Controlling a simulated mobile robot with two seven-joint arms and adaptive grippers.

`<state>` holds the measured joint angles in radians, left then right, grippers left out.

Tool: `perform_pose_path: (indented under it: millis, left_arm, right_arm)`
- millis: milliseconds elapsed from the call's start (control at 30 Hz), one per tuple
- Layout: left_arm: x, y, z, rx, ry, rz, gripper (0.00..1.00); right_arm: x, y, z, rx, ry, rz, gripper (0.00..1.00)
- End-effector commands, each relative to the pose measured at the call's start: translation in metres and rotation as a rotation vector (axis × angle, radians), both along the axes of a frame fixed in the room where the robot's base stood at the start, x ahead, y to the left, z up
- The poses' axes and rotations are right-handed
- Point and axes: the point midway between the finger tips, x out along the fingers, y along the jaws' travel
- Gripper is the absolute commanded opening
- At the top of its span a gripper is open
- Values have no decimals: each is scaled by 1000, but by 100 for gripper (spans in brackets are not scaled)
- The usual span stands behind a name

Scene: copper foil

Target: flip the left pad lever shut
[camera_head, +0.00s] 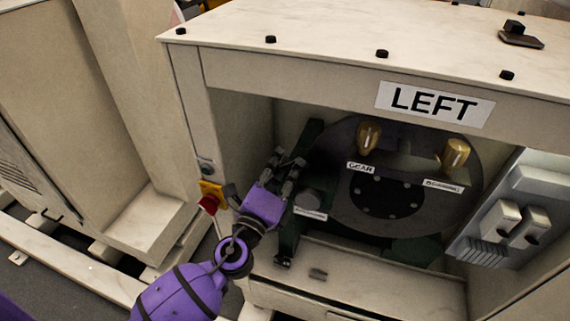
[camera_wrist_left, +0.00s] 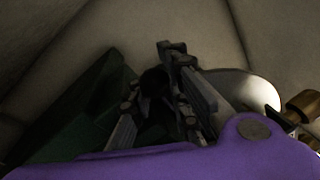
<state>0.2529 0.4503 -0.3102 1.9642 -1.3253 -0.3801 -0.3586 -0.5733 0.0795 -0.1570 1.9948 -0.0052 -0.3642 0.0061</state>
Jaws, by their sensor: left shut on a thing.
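My left gripper (camera_head: 289,160) reaches into the cabinet marked LEFT, at the left side of the dark round disc (camera_head: 335,190) and against the dark green frame (camera_head: 289,236). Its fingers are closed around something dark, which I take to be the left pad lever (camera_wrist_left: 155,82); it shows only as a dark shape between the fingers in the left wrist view. Most of it is hidden by the fingers and by shadow, so I cannot tell its angle. My right gripper is not in view.
The cabinet's top panel (camera_head: 330,30) and LEFT sign (camera_head: 434,103) overhang the opening. Two brass-coloured parts, one at the disc's top (camera_head: 368,137), one at its right (camera_head: 454,155), stand out. A red knob (camera_head: 209,203) sits on the left post, close to my arm.

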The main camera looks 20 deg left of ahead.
Motion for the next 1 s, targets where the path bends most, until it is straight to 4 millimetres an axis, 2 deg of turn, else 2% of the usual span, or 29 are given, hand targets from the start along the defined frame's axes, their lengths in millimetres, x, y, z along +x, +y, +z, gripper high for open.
perform_pose_path:
  millis: [500, 800, 1000]
  left_arm:
    - [0, -1, 2, -1, -3, 3, 0]
    - [-2, -4, 4, -2, -6, 126, 0]
    - [-3, -5, 4, 3, -7, 136, 0]
  right_arm:
    - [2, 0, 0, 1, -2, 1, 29]
    - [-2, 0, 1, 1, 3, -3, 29]
    - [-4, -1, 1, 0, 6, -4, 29]
